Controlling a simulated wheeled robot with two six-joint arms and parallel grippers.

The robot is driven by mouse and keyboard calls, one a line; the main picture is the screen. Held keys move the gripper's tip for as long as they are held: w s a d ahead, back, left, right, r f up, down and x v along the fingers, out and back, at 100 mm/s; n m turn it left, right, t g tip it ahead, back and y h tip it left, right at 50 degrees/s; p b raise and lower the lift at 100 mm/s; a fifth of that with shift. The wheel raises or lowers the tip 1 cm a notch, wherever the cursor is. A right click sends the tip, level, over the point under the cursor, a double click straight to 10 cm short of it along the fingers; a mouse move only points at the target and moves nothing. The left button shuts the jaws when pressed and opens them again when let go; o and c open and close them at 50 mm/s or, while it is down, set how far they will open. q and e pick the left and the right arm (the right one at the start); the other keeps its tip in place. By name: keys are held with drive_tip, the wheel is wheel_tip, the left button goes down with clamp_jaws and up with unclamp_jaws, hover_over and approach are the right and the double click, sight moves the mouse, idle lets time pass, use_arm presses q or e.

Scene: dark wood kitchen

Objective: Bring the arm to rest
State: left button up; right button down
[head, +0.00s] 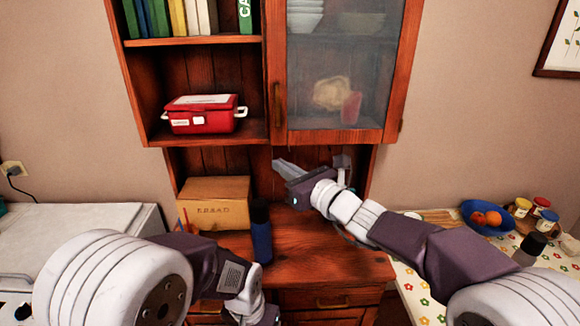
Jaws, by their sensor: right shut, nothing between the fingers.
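My right arm (400,239) comes in from the right and reaches over the dresser's wooden counter (313,245). Its gripper (281,164) points up and left in front of the cupboard's back panel, below the glass door. It is shut and holds nothing. My left arm (185,255) comes in from the left and bends down at the bottom of the view. Its wrist (245,305) is at the lower edge, and the left gripper itself is out of the picture.
A bread box (214,203) and a dark blue bottle (261,238) stand on the counter. A red container (204,115) sits on the shelf above. A glass door (340,85) is shut. A blue fruit bowl (480,222) and jars (541,222) stand at right.

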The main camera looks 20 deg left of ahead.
drive_tip(key=w+d+f+t+h, duration=0.1)
drive_tip(key=w+d+h, duration=0.15)
drive_tip(key=d, duration=0.65)
drive_tip(key=s+d+f+n+g+h, duration=0.3)
drive_tip(key=s+d+f+n, duration=0.25)
drive_tip(key=f, duration=0.45)
drive_tip(key=s+d+f+n+g+h, duration=0.2)
drive_tip(key=s+d+f+n+g, duration=0.15)
drive_tip(key=s+d+f, duration=0.5)
drive_tip(key=s+d+f+n+g+h, duration=0.3)
drive_tip(key=s+d+f+n+h, duration=0.4)
drive_tip(key=s+d+f+n, duration=0.4)
drive_tip(key=d+f+n, duration=0.1)
drive_tip(key=n, duration=0.3)
drive_tip(key=shift+d+f+n+g, duration=0.15)
drive_tip(key=shift+d+n+g, duration=0.2)
drive_tip(key=shift+d+n, duration=0.05)
